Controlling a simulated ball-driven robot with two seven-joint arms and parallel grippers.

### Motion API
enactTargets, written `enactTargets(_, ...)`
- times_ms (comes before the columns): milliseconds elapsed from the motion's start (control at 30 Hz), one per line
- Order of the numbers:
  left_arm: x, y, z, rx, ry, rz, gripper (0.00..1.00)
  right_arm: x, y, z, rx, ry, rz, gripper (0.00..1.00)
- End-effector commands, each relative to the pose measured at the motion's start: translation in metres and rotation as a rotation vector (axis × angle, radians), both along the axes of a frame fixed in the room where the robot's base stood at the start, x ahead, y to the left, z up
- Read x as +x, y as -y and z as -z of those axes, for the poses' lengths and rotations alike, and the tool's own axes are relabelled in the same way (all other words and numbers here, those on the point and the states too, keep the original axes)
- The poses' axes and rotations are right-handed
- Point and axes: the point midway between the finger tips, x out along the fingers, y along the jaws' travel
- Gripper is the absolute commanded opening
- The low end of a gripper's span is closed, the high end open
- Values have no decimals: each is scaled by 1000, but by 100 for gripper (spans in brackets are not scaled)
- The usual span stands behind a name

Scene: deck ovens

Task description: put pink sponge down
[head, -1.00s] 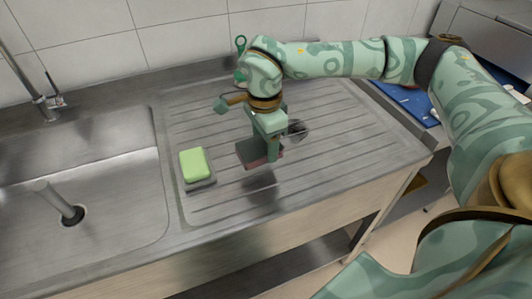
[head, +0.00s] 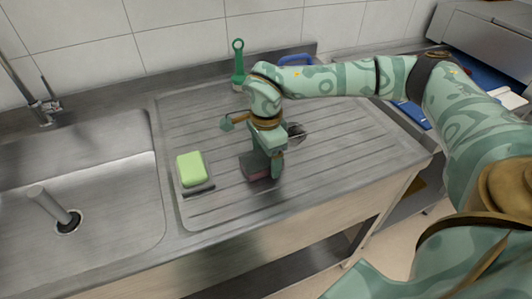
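The pink sponge (head: 256,174) is low over the ribbed steel drainboard (head: 340,150), right of the green sponge. Only a dark pinkish part of it shows; the rest is hidden by my gripper. My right gripper (head: 266,168) points down with its fingers at the sponge and appears shut on it. Whether the sponge touches the drainboard is hard to tell. My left gripper is not in view.
A green sponge (head: 191,168) lies on a dark grey holder (head: 199,190) by the sink basin (head: 110,160). A green brush (head: 238,70) stands at the back wall. A metal utensil (head: 297,132) lies behind my gripper. The right drainboard is clear.

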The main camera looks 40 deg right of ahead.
Motion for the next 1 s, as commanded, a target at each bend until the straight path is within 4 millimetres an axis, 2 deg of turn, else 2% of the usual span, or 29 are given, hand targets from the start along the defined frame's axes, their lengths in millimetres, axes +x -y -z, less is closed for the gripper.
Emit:
enactTargets(200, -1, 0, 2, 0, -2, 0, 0, 0, 0, 1, 0, 0, 0, 79)
enactTargets(333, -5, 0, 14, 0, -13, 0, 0, 0, 0, 7, 0, -2, 0, 79)
enactTargets(367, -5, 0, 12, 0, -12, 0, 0, 0, 0, 1, 0, 0, 1, 79)
enactTargets(533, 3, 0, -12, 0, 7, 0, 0, 6, 0, -54, 0, 8, 0, 79)
enactTargets(700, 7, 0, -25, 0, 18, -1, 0, 8, 0, -102, 0, 7, 0, 79)
enactTargets(900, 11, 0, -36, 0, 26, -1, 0, 7, 0, -144, 1, 3, 0, 79)
enactTargets(1000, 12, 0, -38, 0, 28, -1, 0, 7, 0, -155, 1, 2, 0, 79)
